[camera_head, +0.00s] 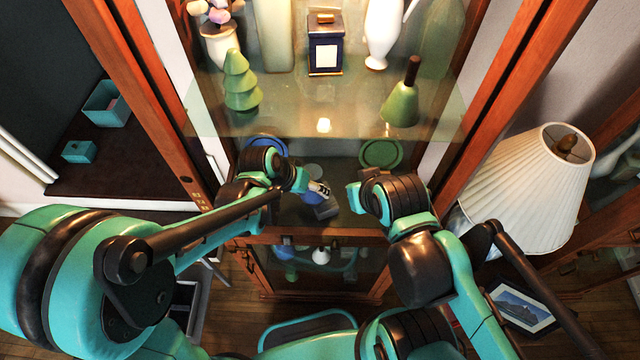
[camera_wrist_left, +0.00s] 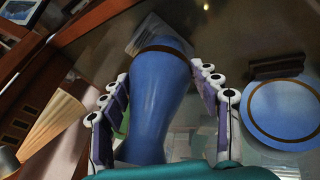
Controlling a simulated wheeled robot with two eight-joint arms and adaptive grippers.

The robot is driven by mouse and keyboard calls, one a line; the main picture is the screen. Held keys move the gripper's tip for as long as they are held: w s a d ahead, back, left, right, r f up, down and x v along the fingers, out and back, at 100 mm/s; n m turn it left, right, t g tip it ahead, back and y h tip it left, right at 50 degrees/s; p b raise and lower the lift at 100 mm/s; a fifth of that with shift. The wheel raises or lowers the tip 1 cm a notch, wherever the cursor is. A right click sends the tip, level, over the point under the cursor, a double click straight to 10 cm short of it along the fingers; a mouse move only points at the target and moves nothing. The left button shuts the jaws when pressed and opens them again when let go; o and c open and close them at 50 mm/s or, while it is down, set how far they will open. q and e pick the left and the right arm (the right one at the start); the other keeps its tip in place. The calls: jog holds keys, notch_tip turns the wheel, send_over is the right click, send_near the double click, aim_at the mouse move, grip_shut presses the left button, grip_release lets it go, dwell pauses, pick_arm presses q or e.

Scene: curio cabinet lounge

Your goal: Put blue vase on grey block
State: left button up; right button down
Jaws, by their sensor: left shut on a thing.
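The blue vase (camera_wrist_left: 155,95) has a brown band and lies between the two fingers of my left gripper (camera_wrist_left: 160,100), which is shut on it. In the head view the left gripper (camera_head: 318,190) is inside the cabinet's lower shelf, with only a little of the vase (camera_head: 308,198) showing beside the fingers. A small grey block (camera_head: 325,211) appears on the shelf just below the gripper; whether the vase touches it cannot be told. My right gripper (camera_head: 355,197) is to the right of the left one, its fingers mostly hidden and apart from the vase.
A blue plate (camera_wrist_left: 285,112) on a dark stand is beside the left gripper. A green plate (camera_head: 381,153) stands at the back right of the lower shelf. A glass shelf above holds a green tree (camera_head: 240,82) and a green bell-shaped bottle (camera_head: 402,98). Wooden cabinet posts flank both arms.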

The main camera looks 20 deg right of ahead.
pick_arm(q)
jog(key=d, duration=0.1)
jog(key=w+d, duration=0.1)
jog(key=d, duration=0.1)
jog(key=shift+w, duration=0.15)
jog(key=shift+w+d+f, duration=0.1)
jog(key=shift+d+f, duration=0.1)
jog(key=shift+f, duration=0.15)
jog(key=shift+a, duration=0.1)
jog(key=shift+f, duration=0.15)
jog(key=o, duration=1.4)
